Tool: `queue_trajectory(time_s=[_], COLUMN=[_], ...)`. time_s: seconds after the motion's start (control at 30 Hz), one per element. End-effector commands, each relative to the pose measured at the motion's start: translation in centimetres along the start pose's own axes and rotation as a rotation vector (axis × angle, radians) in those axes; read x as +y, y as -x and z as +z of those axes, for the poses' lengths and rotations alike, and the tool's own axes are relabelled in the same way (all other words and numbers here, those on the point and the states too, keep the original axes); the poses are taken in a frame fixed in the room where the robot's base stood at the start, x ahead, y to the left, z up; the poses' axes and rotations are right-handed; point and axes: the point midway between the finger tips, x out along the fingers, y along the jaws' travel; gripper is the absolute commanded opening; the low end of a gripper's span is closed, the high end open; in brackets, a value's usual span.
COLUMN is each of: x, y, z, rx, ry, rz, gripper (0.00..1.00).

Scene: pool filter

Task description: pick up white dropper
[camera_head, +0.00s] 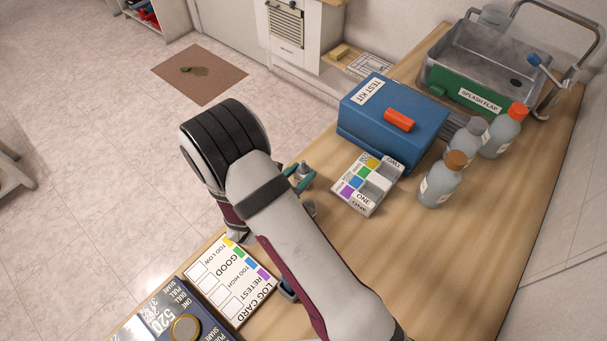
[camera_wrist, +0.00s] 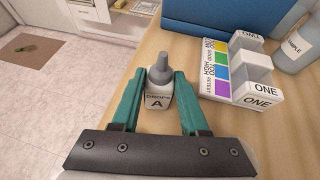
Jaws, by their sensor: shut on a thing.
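The white dropper (camera_wrist: 158,101) is a small bottle with a grey pointed cap and a label reading "DROPS A" in the wrist view. My gripper (camera_wrist: 159,76) has its two green fingers on either side of the bottle, shut on it. The bottle looks upright, cap up. I cannot tell whether its base touches the table. In the head view my gripper (camera_head: 300,178) shows only in part beyond my arm, which hides most of the bottle.
A white colour-chart block (camera_head: 367,184) stands just right of my gripper, with the blue test kit box (camera_head: 392,120) behind it. Several bottles (camera_head: 439,180) and a sink tray (camera_head: 480,65) are farther right. A log card (camera_head: 230,280) lies at the front left, near the table's edge.

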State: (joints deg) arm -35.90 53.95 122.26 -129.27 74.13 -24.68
Motion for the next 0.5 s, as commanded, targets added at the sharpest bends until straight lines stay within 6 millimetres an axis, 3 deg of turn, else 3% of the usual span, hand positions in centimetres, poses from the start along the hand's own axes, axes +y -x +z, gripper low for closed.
queue_trajectory(time_s=[0.27,0.5], x=[0.1,0.1], y=[0.5,3.1], z=[1.0,6.5], rx=[-0.001,-0.003], ry=[-0.002,-0.006], rz=[0.001,0.003], gripper=[0.0,0.0])
